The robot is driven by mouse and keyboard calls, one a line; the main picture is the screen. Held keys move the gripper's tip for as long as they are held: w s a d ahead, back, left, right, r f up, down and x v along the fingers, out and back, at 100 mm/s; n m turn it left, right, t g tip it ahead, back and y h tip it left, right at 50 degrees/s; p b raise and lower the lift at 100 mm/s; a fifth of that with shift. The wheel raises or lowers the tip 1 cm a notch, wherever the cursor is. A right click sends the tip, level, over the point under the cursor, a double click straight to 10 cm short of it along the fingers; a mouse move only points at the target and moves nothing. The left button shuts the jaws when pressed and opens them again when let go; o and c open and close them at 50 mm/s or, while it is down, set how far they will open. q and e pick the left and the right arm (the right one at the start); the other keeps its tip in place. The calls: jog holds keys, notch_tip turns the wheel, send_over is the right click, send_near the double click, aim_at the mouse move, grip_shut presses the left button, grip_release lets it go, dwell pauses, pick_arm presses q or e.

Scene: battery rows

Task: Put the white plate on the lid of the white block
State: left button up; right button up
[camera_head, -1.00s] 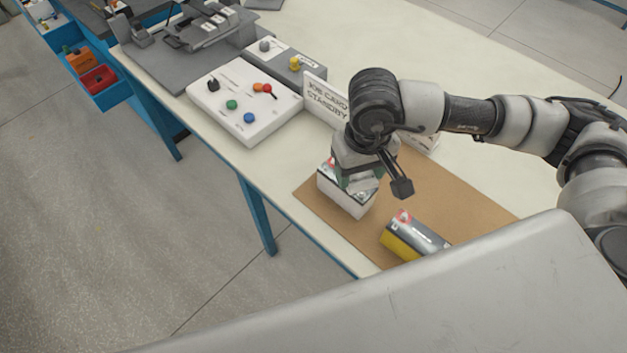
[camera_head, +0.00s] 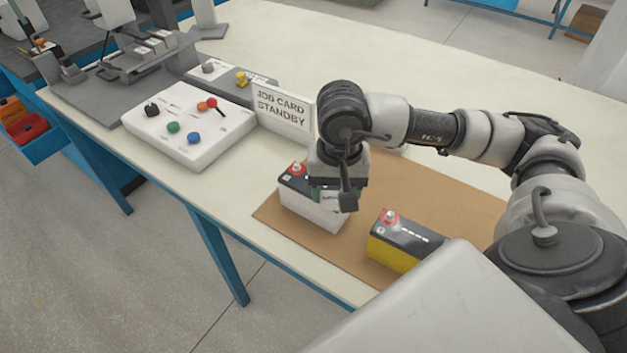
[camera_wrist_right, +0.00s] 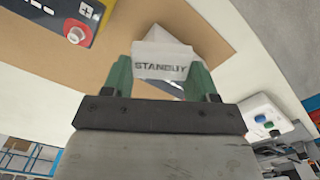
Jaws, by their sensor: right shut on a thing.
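The white block (camera_head: 311,211) is a white battery with a dark lid and a red terminal, upright on the brown mat. My right gripper (camera_head: 335,193) is right over its lid and hides much of it. In the right wrist view the green-padded fingers (camera_wrist_right: 160,78) are shut on the white plate (camera_wrist_right: 162,67), whose face reads "STANDBY". A piece of dark lid shows below the plate there. I cannot tell whether the plate touches the lid. My left gripper is not in view.
A yellow battery (camera_head: 390,249) with a dark top stands on the brown mat (camera_head: 276,218), right of the white block. A "JOB CARD STANDBY" sign (camera_head: 283,112) stands behind. A white box with coloured knobs (camera_head: 190,150) is at left. The table's front edge is close.

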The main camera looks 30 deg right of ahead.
jog(key=s+d+r+m+p, duration=0.1)
jog(key=s+d+r+m, duration=0.1)
jog(key=d+r+m, duration=0.45)
jog(key=w+a+f+p, duration=0.1)
jog(key=w+f, duration=0.1)
jog(key=w, duration=0.1)
jog(key=w+a+f+p, duration=0.1)
jog(key=w+f, duration=0.1)
jog(key=w, duration=0.2)
jog(key=w+a+f+p, duration=0.1)
jog(key=w+a+f, duration=0.1)
jog(key=w, duration=0.1)
jog(key=shift+w+a+f, duration=0.1)
jog(key=shift+w+f, duration=0.2)
jog(key=shift+w, duration=0.05)
notch_tip(320, 180, down, 4)
jog(key=shift+r+p, duration=0.1)
jog(key=shift+p, duration=0.55)
jog(key=shift+f, duration=0.2)
jog(key=shift+f, duration=0.1)
